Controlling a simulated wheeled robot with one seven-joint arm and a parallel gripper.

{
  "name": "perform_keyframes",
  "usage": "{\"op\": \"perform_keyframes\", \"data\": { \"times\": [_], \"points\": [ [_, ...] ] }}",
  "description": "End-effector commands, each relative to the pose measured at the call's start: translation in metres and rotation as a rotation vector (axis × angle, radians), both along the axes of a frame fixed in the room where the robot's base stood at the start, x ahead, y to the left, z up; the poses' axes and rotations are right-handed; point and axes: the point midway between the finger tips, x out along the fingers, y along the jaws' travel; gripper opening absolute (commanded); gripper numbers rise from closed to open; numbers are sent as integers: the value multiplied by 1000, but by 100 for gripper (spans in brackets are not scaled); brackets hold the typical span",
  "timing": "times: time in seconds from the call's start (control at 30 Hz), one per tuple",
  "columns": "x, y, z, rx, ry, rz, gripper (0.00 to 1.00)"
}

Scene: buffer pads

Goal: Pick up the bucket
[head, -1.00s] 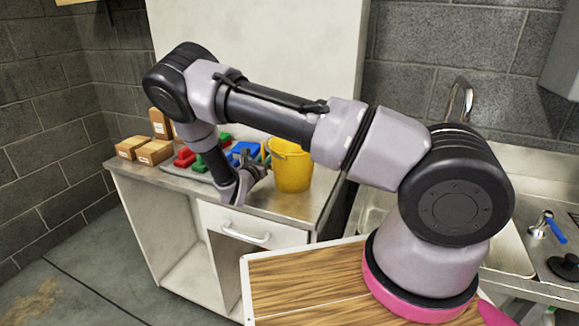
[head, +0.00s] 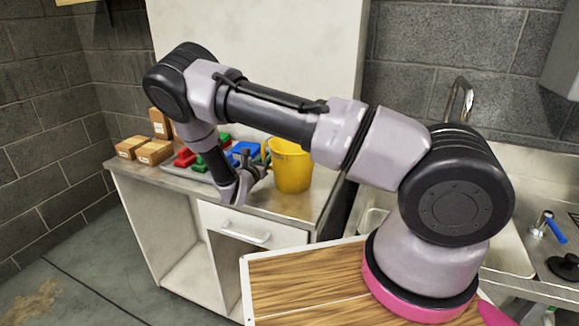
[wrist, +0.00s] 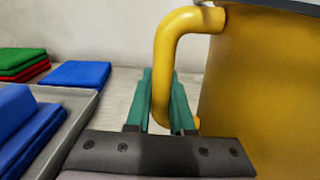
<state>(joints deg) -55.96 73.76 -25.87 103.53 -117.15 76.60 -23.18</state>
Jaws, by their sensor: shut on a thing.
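The yellow bucket (head: 291,167) stands upright on the metal-topped counter, near its right end. In the wrist view the bucket (wrist: 262,85) fills the right side. Its thick yellow handle (wrist: 165,62) sticks out to the left of the wall. My gripper (wrist: 165,100) has its green fingers around the handle's lower part and is shut on it. In the head view my gripper (head: 262,160) is at the left side of the bucket, partly hidden by my wrist.
A grey tray (wrist: 75,105) left of my gripper holds blue pads (wrist: 25,125); red and green pads (wrist: 22,65) lie farther left. Several cardboard boxes (head: 155,152) stand at the counter's left end. A sink with a faucet (head: 460,100) is to the right.

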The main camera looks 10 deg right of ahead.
Motion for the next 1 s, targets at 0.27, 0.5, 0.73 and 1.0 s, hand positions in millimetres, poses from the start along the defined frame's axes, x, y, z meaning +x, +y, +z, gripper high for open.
{"op": "perform_keyframes", "data": {
  "times": [0.27,0.5,0.73,1.0],
  "points": [
    [1,0,1,1,-2,0,0],
    [1,1,9,0,-3,1,0],
    [0,0,27,0,-1,0,0],
    [0,0,55,0,-2,0,0]
  ]
}}
